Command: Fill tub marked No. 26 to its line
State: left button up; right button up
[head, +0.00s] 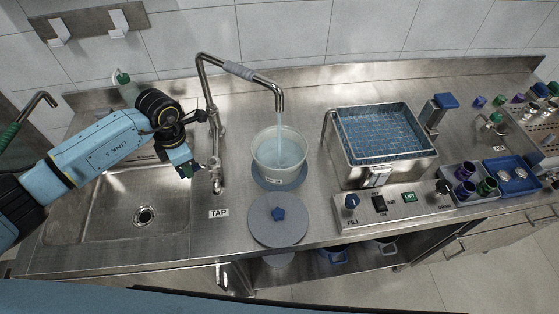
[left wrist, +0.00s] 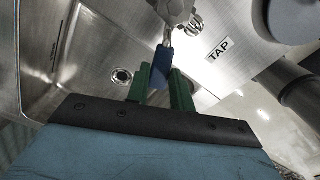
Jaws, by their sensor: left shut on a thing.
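A translucent whitish tub (head: 265,160) stands under the tap spout (head: 279,100) on a round blue-grey base. A stream of water (head: 281,138) runs from the spout into it, and bluish water shows inside. Small print is on its front; I cannot read the number or make out the fill line. My left gripper (head: 186,170) is at the tap's base, left of the tub. In the left wrist view its green fingers (left wrist: 160,92) are shut on the blue tap lever (left wrist: 161,66). My right gripper is not in view.
A grey lid (head: 278,232) with a blue knob lies in front of the tub. A sink (head: 110,215) is at left. A steel bath with a blue basket (head: 385,128) and a control panel (head: 390,208) stand at right. Cups and a blue tray (head: 512,174) are at far right.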

pick_arm(q)
jog(key=w+m+b, duration=0.1)
jog(key=m+b, duration=0.1)
jog(key=w+a+m+b, duration=0.1)
jog(key=b, duration=0.1)
jog(key=w+m+b, duration=0.1)
jog(key=m, duration=0.1)
jog(key=shift+a+f+m+b, duration=0.2)
jog(key=shift+m+b, duration=0.1)
jog(key=shift+b, duration=0.1)
jog(key=shift+w+r+m, duration=0.1)
jog(key=shift+r+m, duration=0.2)
jog(key=shift+a+r, duration=0.1)
jog(key=o, duration=0.6)
jog(key=shift+w, duration=0.1)
jog(key=o, duration=0.4)
jog(key=shift+w, duration=0.2)
jog(key=shift+s, duration=0.1)
jog(key=o, duration=0.4)
jog(key=shift+f, duration=0.2)
